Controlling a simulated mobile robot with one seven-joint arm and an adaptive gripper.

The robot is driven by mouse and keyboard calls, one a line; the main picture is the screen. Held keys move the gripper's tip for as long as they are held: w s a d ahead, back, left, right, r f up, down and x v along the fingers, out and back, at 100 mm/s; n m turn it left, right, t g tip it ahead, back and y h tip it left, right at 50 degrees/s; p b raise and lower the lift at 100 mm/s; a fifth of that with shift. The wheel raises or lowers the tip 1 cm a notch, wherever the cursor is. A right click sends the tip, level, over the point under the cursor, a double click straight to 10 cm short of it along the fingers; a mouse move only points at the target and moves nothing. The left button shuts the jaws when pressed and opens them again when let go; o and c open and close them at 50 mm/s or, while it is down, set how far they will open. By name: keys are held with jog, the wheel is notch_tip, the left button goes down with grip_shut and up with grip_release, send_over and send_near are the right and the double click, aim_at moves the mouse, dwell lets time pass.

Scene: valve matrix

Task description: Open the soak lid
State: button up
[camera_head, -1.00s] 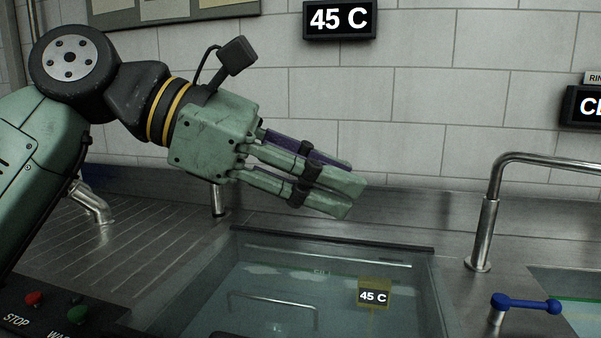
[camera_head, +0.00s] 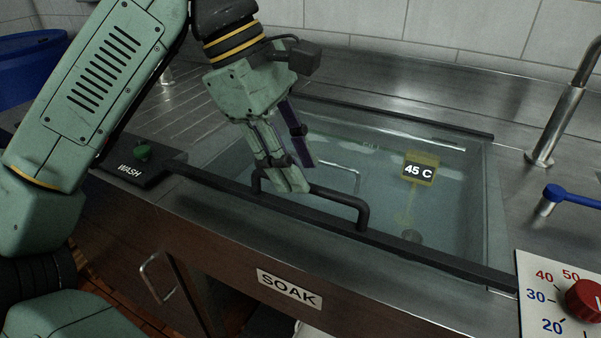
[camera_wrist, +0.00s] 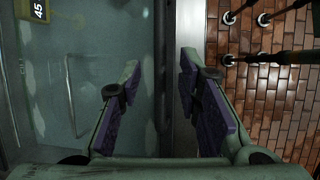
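The soak lid is a clear glass panel in a dark frame (camera_head: 440,257). It lies flat over the basin behind the SOAK label (camera_head: 289,289). A black bar handle (camera_head: 345,199) stands along its front edge. My gripper (camera_head: 293,180) points down at the left part of this handle, overlapping it in the head view. I cannot tell whether it touches. In the wrist view my gripper (camera_wrist: 160,68) has its two purple-padded fingers apart.
A blue lever tap (camera_head: 570,197) and a steel spout (camera_head: 556,125) stand to the right. A dial panel with a red knob (camera_head: 584,300) is at the lower right. A green WASH button (camera_head: 142,152) is left. A yellow 45 C tag (camera_head: 420,170) shows in the basin.

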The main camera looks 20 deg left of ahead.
jog(key=shift+x, duration=0.95)
jog(key=shift+r, duration=0.1)
grip_shut()
